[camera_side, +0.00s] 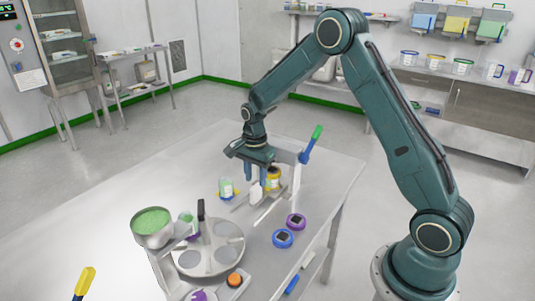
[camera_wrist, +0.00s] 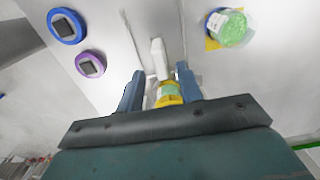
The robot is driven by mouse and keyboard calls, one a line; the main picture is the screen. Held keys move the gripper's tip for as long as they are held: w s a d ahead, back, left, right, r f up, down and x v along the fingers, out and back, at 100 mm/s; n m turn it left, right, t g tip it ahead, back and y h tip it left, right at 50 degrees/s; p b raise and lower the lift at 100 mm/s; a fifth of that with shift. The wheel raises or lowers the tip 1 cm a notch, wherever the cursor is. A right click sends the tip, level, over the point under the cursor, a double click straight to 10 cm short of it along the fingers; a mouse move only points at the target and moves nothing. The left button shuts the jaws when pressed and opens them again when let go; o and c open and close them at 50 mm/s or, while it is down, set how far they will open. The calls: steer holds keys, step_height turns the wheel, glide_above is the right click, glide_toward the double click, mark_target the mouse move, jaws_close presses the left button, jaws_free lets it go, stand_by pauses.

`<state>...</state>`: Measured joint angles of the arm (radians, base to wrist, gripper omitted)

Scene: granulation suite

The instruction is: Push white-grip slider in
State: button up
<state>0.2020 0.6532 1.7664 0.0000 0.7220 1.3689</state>
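The white-grip slider (camera_side: 256,192) stands on the table just below my gripper in the side view. Its pale upright grip (camera_wrist: 158,60) shows in the wrist view just beyond the space between my fingertips. My gripper (camera_side: 257,178) points down over it, with its two blue fingers apart. In the wrist view the fingers (camera_wrist: 160,78) are spread, and nothing is visibly clamped between them. A yellow-banded jar with green contents (camera_wrist: 168,95) appears between the fingers; it also shows behind the gripper in the side view (camera_side: 274,180). I cannot tell whether a finger touches the slider.
A second green-filled jar (camera_side: 226,187) stands left of the slider. Blue (camera_side: 283,238) and purple (camera_side: 296,221) round devices lie toward the front right. A green-tipped blue lever (camera_side: 311,143) rises behind. A turntable (camera_side: 209,248) and a bowl of green granules (camera_side: 152,222) stand front left.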

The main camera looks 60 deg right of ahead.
mark_target(256, 186)
steer(key=shift+f, duration=3.05)
jaws_close()
